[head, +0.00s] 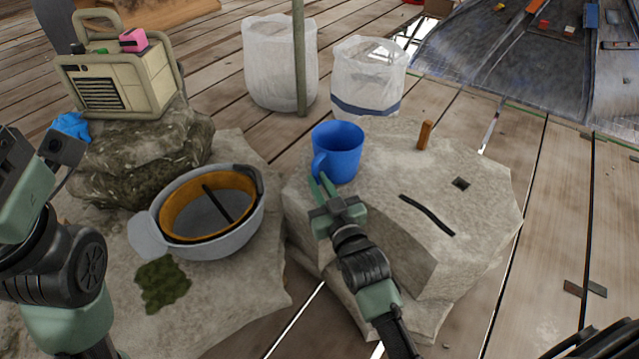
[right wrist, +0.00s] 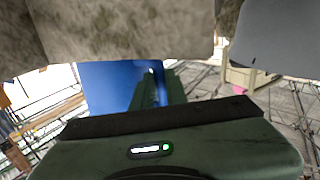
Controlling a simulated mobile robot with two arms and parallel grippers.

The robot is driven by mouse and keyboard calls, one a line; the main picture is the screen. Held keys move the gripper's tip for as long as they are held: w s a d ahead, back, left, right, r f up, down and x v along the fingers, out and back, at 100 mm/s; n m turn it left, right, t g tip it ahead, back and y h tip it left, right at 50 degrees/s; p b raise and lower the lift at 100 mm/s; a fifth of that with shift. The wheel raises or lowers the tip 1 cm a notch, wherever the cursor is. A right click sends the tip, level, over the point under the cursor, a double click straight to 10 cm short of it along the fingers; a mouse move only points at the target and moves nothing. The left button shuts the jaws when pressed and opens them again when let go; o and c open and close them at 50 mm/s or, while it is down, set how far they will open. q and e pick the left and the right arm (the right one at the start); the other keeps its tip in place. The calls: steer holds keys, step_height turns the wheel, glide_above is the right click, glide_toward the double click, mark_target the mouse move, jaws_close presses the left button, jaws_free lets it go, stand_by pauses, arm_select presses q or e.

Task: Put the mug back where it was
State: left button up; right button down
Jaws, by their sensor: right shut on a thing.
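The blue mug (head: 340,152) is upright at the back left corner of the pale stone block (head: 440,190). I cannot tell whether its base touches the stone. My right gripper (head: 322,186) reaches in from the front and is shut on the mug's handle, at its near left side. In the right wrist view the mug's blue side (right wrist: 105,88) shows beside the green fingers (right wrist: 156,88), partly hidden by them. My left arm is at the left edge of the head view; its fingers cannot be made out.
A grey pan with an orange-rimmed sieve (head: 262,215) lies on a lower stone to the left. The block also bears a wooden peg (head: 425,135), a black strip (head: 427,214) and a small dark square (head: 461,183). White bins (head: 366,75) stand behind, near a pole (head: 299,60).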

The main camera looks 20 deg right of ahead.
steer(key=c, duration=1.4)
jaws_free()
